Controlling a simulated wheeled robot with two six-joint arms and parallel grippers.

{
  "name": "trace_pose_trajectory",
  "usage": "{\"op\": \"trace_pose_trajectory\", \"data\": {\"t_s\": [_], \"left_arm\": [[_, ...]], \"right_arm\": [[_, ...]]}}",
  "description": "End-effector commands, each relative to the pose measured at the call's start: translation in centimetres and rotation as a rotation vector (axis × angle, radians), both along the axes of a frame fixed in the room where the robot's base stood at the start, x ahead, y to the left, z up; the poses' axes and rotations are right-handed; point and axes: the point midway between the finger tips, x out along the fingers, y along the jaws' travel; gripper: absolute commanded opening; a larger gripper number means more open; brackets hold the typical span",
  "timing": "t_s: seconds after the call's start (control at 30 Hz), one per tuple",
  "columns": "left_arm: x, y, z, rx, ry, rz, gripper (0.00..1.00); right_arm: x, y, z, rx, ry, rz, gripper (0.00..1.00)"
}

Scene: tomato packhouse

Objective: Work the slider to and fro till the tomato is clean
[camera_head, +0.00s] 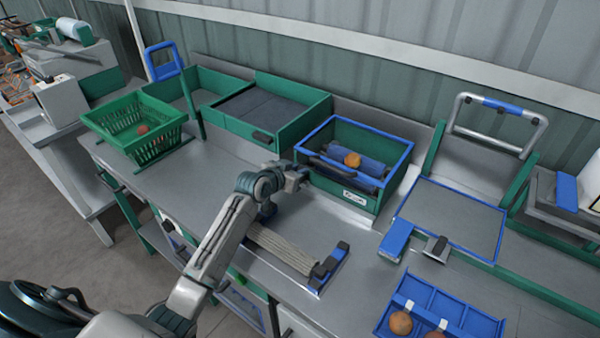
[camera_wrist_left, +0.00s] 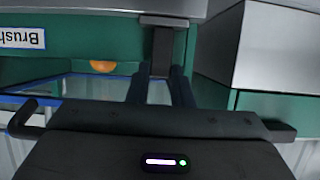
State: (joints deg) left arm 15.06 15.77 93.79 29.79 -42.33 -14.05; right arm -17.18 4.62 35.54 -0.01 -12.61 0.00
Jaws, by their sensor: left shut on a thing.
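The tomato (camera_head: 352,160) is orange and lies on blue rollers inside the green, blue-rimmed brush box (camera_head: 340,186). Part of the tomato (camera_wrist_left: 103,66) also shows in the left wrist view, near the upside-down "Brush" label (camera_wrist_left: 22,38). My left gripper (camera_head: 303,173) is at the box's left front corner. In the left wrist view its fingers (camera_wrist_left: 162,75) are shut on the dark slider handle (camera_wrist_left: 163,48), which stands out from the green wall. In the head view the gripper hides most of the handle. My right gripper is not in view.
A green basket (camera_head: 128,142) with a reddish fruit stands at the left. A green box with a dark top (camera_head: 270,92) stands behind my left arm. A ribbed strip (camera_head: 282,248) lies on the bench in front. A blue tray (camera_head: 462,308) with round fruit is at the lower right.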

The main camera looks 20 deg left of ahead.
Motion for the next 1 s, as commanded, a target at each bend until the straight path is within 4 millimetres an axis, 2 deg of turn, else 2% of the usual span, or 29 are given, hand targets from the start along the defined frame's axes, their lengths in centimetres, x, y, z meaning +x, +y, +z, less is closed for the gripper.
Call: {"op": "trace_pose_trajectory", "data": {"t_s": [0.07,0.1,0.2,0.5,0.63,1.0], "left_arm": [[0.0,0.0,0.1,0.000,-0.002,0.000,0.00],[0.0,0.0,0.1,0.000,-0.002,0.000,0.22],[0.0,0.0,0.1,0.000,-0.001,0.000,0.41],[-0.1,0.0,0.0,0.000,0.000,0.000,0.42],[-0.9,0.2,0.2,0.003,-0.001,0.000,0.42],[-7.1,1.4,2.7,0.007,-0.002,-0.001,0.42]], "right_arm": [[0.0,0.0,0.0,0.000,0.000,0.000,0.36],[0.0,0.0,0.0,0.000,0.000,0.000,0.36],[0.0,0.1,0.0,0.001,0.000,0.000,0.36],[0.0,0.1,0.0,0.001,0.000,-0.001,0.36],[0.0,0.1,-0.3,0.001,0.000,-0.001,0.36],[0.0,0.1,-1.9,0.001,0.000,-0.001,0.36]]}}
